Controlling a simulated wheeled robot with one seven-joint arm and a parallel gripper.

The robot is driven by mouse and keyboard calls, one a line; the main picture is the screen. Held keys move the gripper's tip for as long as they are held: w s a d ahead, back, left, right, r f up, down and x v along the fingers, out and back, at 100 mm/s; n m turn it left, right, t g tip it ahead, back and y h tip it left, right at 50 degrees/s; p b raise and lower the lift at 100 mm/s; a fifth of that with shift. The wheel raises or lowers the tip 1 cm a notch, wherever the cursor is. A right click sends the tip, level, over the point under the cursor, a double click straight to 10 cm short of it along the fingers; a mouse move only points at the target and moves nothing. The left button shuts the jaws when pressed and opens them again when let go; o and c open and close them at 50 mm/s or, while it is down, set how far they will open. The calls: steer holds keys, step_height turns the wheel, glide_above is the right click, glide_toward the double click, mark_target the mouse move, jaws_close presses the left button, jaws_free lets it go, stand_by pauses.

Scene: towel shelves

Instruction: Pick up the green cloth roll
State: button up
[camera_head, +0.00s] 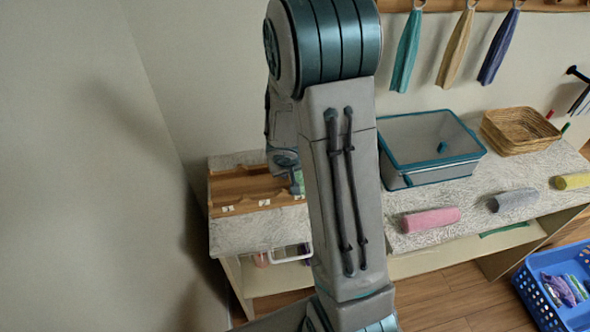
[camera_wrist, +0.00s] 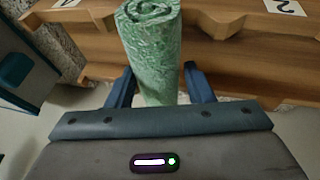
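The green cloth roll (camera_wrist: 153,55) is between the two fingers of my gripper (camera_wrist: 161,88) in the wrist view. Its spiral end faces up in that view, and its lower part passes between the fingers. In the head view, a small part of the green roll (camera_head: 298,184) shows beside my arm, at the right end of the wooden rack (camera_head: 240,187). My arm hides most of the roll and gripper there. Whether the roll touches the rack is unclear.
The rack has notches and white number labels. A clear teal-rimmed bin (camera_head: 430,150) and a wicker basket (camera_head: 520,130) stand on the counter. Pink (camera_head: 431,220), grey (camera_head: 513,200) and yellow (camera_head: 573,181) rolls lie along its front. A blue crate (camera_head: 535,305) stands at lower right.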

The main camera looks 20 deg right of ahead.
steer(key=shift+c, duration=0.6)
steer(key=shift+r, duration=0.2)
steer(key=shift+r+p, duration=0.4)
steer(key=shift+r, duration=0.2)
step_height(320, 180, up, 3)
steer(key=shift+f+p, duration=0.15)
steer(key=shift+p, duration=0.5)
steer(key=s+d+r+p, duration=0.1)
steer(key=d+r+p, duration=0.1)
steer(key=d, duration=0.3)
steer(key=s+d+r+p, duration=0.1)
steer(key=d+r+p, duration=0.1)
steer(key=d+r, duration=0.2)
steer(key=shift+s+d+r, duration=0.2)
steer(key=shift+d+r, duration=0.2)
steer(key=shift+d, duration=0.8)
